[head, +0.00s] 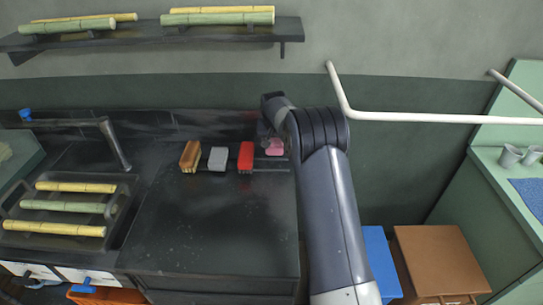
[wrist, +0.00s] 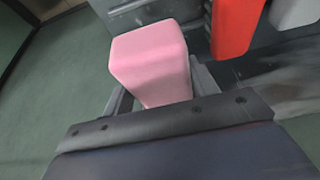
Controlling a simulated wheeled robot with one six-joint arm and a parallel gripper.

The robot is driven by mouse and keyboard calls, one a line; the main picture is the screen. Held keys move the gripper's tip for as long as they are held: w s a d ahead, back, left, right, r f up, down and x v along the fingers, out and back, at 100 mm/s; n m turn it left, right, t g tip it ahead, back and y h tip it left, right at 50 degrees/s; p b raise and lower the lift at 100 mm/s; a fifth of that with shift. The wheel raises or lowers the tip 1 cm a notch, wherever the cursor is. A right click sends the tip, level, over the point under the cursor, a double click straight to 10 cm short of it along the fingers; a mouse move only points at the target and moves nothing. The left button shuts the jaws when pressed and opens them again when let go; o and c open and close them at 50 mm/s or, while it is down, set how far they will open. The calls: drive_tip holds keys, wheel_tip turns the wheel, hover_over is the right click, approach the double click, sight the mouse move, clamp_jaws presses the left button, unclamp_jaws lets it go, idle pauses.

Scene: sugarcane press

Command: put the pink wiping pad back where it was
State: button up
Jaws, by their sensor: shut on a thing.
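The pink wiping pad (head: 275,147) shows at the right end of the row on the dark counter, just right of the red brush and partly covered by my arm. In the wrist view the pink pad (wrist: 150,55) fills the space between the two grey fingers of my gripper (wrist: 158,88). My gripper is shut on it. In the head view my gripper (head: 271,145) is at the counter's back right corner. I cannot tell whether the pad touches the surface beneath it.
The red brush (head: 246,156) stands close to the pad, with a grey block (head: 218,158) and a tan brush (head: 190,155) further left. The front of the counter (head: 220,225) is clear. A sink rack with cane stalks (head: 62,205) is at left. A white pipe (head: 420,117) runs along the wall at right.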

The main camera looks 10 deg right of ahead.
wheel_tip(320, 180, down, 7)
drive_tip(key=shift+r+p, duration=0.1)
drive_tip(key=shift+p, duration=0.45)
drive_tip(key=shift+f+b, duration=0.5)
drive_tip(key=shift+b, duration=0.05)
drive_tip(key=shift+f, duration=0.2)
drive_tip(key=o, duration=1.1)
drive_tip(key=shift+r, duration=0.1)
